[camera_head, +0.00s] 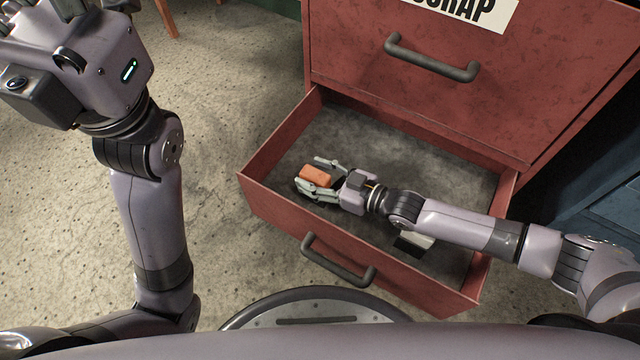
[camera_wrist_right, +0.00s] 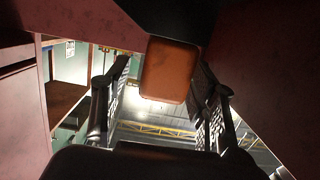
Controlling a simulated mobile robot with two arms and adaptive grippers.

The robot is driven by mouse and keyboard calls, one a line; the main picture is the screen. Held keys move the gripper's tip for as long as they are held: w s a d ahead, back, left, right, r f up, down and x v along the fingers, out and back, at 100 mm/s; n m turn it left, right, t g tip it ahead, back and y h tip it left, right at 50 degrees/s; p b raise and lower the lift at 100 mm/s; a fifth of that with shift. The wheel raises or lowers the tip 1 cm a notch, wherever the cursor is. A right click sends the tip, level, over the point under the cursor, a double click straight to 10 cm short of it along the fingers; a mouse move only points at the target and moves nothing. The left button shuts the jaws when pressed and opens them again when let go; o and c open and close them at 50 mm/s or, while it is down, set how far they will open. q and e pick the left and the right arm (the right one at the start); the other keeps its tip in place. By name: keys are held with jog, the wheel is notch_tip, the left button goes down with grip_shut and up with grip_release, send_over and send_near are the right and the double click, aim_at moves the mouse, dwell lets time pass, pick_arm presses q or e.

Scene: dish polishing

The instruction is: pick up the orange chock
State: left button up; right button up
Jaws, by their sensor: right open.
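The orange chock (camera_head: 315,176) is a small block with rounded edges near the left end of the open red drawer (camera_head: 262,200). My right gripper (camera_head: 319,177) reaches in from the right, with its fingers on either side of the chock. The right wrist view shows the chock (camera_wrist_right: 168,72) between the two open fingers (camera_wrist_right: 160,95), closer to the right one. Whether either finger touches it is unclear. My left gripper (camera_head: 68,8) is at the top left, away from the drawer, its fingers partly cut off by the frame edge.
A pale block with a dark side (camera_head: 413,242) lies in the drawer under my right forearm. The red cabinet (camera_head: 470,100) rises behind the drawer, with a dark handle (camera_head: 430,60). The drawer's front has another handle (camera_head: 338,262). The floor (camera_head: 225,110) to the left is clear.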

aim_at(302, 170)
jog(key=b+x, duration=0.1)
jog(key=x, duration=0.2)
jog(key=shift+w+a+f, duration=0.15)
jog(key=shift+w+a, duration=0.1)
jog(key=shift+a, duration=0.1)
jog(key=shift+c, duration=0.5)
grip_shut()
dwell(0.5)
